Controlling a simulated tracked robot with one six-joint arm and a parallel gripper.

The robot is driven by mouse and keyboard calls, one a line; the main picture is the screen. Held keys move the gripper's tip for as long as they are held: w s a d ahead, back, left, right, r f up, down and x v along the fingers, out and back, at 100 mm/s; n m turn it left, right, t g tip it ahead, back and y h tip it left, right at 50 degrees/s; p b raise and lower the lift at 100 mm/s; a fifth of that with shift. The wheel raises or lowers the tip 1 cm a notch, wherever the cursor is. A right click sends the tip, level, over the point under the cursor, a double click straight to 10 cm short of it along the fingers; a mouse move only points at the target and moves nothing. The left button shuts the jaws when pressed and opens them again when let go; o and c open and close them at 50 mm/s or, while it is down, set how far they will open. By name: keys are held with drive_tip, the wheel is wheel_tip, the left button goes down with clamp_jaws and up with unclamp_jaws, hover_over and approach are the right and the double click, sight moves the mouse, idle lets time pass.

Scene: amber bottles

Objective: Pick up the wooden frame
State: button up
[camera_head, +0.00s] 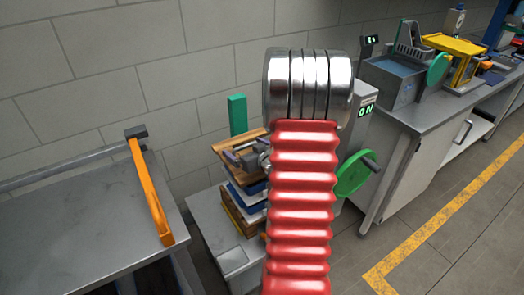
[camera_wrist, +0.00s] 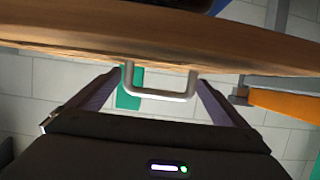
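A light brown wooden piece (camera_wrist: 160,42), which I take to be the wooden frame, crosses the top of the wrist view. A U-shaped metal handle (camera_wrist: 160,94) is fixed to its edge. My gripper (camera_wrist: 158,76) has its two fingers well apart, one at each end of the handle. The finger ends meet the wood's edge in the picture. I cannot tell whether they press on it. In the head view my gripper (camera_head: 246,155) is at a tilted wooden piece (camera_head: 232,141) above a stack. My red arm hides part of both.
The stack (camera_head: 240,212) of wooden and blue pieces stands on a grey bench (camera_head: 208,225). A green block (camera_head: 237,115) stands behind it. An orange bar (camera_head: 151,190) rises on the left bench. A green wheel (camera_head: 353,174) and a grey counter (camera_head: 437,98) with equipment are at right.

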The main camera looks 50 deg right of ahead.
drive_tip(key=c, duration=1.4)
drive_tip(key=shift+o, duration=0.2)
drive_tip(key=shift+r, duration=0.2)
drive_tip(key=shift+r, duration=4.85)
